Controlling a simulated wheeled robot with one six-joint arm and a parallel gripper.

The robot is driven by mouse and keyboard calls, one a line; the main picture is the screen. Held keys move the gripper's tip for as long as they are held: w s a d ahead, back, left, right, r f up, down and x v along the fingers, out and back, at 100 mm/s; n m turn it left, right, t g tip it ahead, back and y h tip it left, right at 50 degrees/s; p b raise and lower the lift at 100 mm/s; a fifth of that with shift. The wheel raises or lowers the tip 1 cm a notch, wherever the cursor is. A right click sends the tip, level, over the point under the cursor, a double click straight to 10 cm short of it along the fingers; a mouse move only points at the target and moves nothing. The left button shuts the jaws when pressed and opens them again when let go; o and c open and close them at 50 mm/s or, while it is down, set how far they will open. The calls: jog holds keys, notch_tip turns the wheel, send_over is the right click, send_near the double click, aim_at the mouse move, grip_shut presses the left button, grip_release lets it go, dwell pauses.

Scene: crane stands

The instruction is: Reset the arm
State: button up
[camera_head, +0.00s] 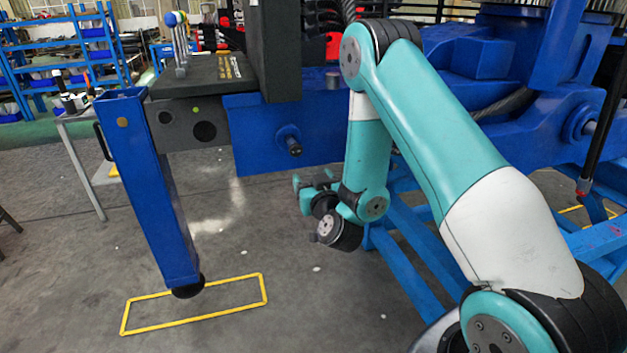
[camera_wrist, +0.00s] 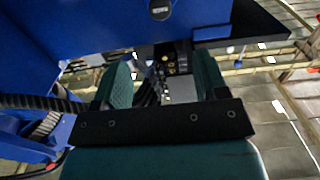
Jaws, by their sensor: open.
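My teal and white arm is bent at the elbow, with its forearm hanging down in front of the blue crane frame in the head view. My gripper (camera_head: 309,184) is at the lower end, left of the forearm, beneath the blue beam. It is small and partly hidden there by my wrist. In the wrist view my gripper (camera_wrist: 160,72) shows two teal fingers set apart, with nothing held between them. Dark machine parts show beyond the gap.
A blue beam (camera_head: 262,150) with a bolt is close above my gripper. A blue support leg (camera_head: 150,190) stands at left over a yellow floor outline (camera_head: 195,315). Blue frame bars (camera_head: 405,265) are at right. Bare floor lies between the leg and bars.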

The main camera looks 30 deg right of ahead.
jog(key=s+a+r+n+g+y, duration=0.35)
jog(key=a+y, duration=0.25)
jog(key=a, duration=0.4)
jog(key=s+a+r+n+g+y, duration=0.25)
jog(key=a+r+g+y, duration=0.2)
jog(key=a, duration=0.45)
jog(key=s+r+n+g+h, duration=0.1)
jog(key=s+g, duration=0.3)
jog(key=s, duration=0.8)
jog(key=s+r+n+g, duration=0.3)
jog(key=s+r+g, duration=0.1)
jog(key=s, duration=0.8)
jog(key=shift+a+r+g+h, duration=0.2)
jog(key=shift+a+g+h, duration=0.15)
jog(key=shift+g, duration=0.35)
